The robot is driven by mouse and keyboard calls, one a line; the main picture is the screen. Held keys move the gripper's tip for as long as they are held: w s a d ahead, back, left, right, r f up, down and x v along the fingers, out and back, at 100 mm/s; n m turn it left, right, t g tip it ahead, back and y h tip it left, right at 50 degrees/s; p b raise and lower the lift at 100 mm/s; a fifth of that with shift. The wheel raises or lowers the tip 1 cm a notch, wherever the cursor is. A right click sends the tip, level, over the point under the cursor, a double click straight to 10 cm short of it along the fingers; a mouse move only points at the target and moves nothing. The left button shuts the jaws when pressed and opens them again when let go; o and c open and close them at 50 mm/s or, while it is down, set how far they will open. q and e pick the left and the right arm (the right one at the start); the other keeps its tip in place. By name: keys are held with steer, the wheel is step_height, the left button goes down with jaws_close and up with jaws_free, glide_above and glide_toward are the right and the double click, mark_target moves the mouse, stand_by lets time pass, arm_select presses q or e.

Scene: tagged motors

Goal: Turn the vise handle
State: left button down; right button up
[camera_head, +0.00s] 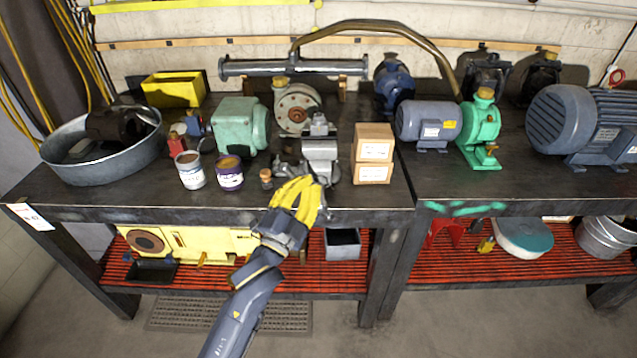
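A grey metal vise (321,153) stands at the front of the left workbench, left of two stacked cardboard boxes. Its lower front is partly covered by my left gripper (304,184), and I cannot make out the handle clearly. The gripper's yellow fingers point up and away at the bench's front edge, just below the vise. The fingers look close together, but I cannot tell whether they are open, shut or touching the vise. My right gripper is out of view.
The cardboard boxes (373,154) stand close to the right of the vise. A small brown jar (266,178), a purple can (230,177) and a white can (190,172) stand to the left.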

arm_select(q)
steer(key=a+f+n+t+y, duration=0.4)
steer(key=f+n, duration=0.6)
steer(key=f, duration=0.5)
steer(key=shift+a+y, duration=0.5)
steer(key=shift+a, duration=0.05)
stand_by(0.5)
steer(key=shift+r, duration=0.1)
